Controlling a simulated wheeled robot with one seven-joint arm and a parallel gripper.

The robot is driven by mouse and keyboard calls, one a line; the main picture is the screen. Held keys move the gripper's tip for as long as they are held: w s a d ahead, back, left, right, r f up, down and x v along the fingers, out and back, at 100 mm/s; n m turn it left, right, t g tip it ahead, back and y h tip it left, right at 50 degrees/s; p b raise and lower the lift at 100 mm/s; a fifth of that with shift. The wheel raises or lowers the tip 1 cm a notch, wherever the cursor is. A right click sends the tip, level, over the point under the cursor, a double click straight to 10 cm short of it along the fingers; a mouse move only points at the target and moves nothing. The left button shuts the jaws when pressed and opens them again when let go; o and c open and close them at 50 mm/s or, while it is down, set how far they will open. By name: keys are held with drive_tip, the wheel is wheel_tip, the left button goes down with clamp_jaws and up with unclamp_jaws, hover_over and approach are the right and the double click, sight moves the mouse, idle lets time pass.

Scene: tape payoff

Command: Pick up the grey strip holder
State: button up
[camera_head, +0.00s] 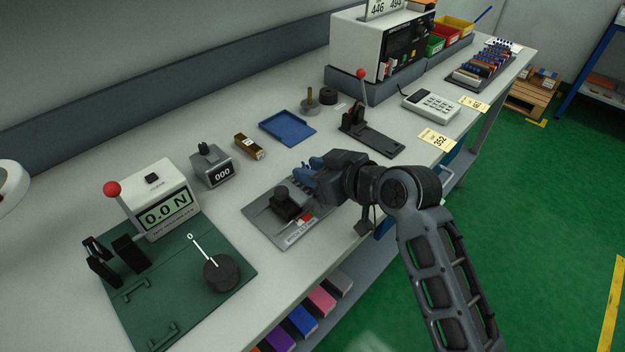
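My gripper (306,171) reaches over the bench from the right, above the back right part of a grey plate. Its two blue fingers show apart with a small gap, and nothing is seen between them. The grey plate (262,211) carries a black knobbed clamp (287,203), a small red and white piece (305,218) and a printed label on its front edge. My gripper and wrist hide the plate's right part. I cannot tell for sure which thing is the grey strip holder; a grey block (341,284) lies at the end of a coloured row below the bench top.
A green board (190,310) with a force gauge (163,203) stands at left. A counter (213,170), a brown block (249,146) and a blue tray (287,127) lie behind the plate. A black red-knobbed lever device (370,133) stands beyond my wrist, near a calculator (431,105).

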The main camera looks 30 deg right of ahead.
drive_tip(key=shift+c, duration=0.4)
clamp_jaws()
